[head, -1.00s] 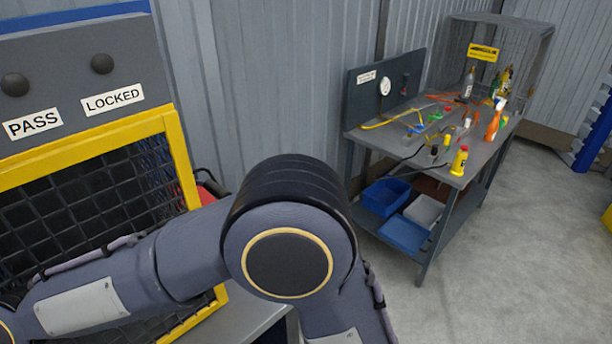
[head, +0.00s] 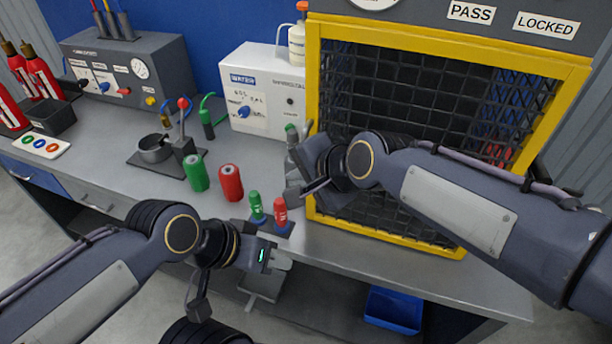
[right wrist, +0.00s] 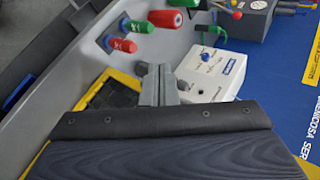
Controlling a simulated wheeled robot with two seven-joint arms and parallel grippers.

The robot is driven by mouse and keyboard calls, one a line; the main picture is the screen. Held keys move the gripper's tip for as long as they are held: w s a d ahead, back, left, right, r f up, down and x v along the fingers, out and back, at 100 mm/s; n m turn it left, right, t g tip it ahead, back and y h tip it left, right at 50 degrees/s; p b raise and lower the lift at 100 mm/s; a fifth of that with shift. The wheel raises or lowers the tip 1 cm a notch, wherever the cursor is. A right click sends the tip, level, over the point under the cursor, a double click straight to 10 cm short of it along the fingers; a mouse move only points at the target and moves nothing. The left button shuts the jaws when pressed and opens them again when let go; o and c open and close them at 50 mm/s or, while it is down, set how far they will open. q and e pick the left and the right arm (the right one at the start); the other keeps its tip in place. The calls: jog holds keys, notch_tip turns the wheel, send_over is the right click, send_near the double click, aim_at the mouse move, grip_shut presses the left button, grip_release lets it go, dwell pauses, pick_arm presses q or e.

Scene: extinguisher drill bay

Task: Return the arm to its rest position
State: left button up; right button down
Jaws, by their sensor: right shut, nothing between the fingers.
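My right arm comes in from the right in the head view, and its wrist hangs in front of the yellow-framed cage. My right gripper (head: 298,168) points left and down beside the frame's left post. In the right wrist view its fingers (right wrist: 160,86) are together with nothing between them. My left gripper (head: 278,260) is low in the head view, near the bench's front edge, just below the small green and red cylinders. Its fingers are too small and foreshortened to tell their opening; I see no object in it.
The yellow-framed mesh cage (head: 314,120) stands right behind my right wrist. A white box (head: 262,85), a green cylinder (head: 196,172), a red cylinder (head: 231,183), a small green one (head: 256,207) and a small red one (head: 281,213) stand on the bench. Bare bench top lies front right.

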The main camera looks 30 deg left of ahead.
jog(key=s+d+r, duration=0.1)
jog(key=s+r, duration=0.3)
jog(key=w+d+f+t+h, duration=0.1)
jog(key=w+d, duration=0.1)
jog(key=d, duration=1)
jog(key=w+d+f+t, duration=0.1)
jog(key=w+d, duration=0.1)
jog(key=d, duration=1)
jog(key=s+d+f+n+h, duration=0.1)
jog(key=s+d+f+h, duration=0.1)
jog(key=s+d+f, duration=0.3)
jog(key=s+d+f+n+h, duration=0.1)
jog(key=s+d+f+h, duration=0.1)
jog(key=s+d+f, duration=0.3)
jog(key=s+d, duration=0.3)
jog(key=d, duration=0.3)
jog(key=shift+d+t, duration=0.3)
jog(key=shift+d, duration=0.1)
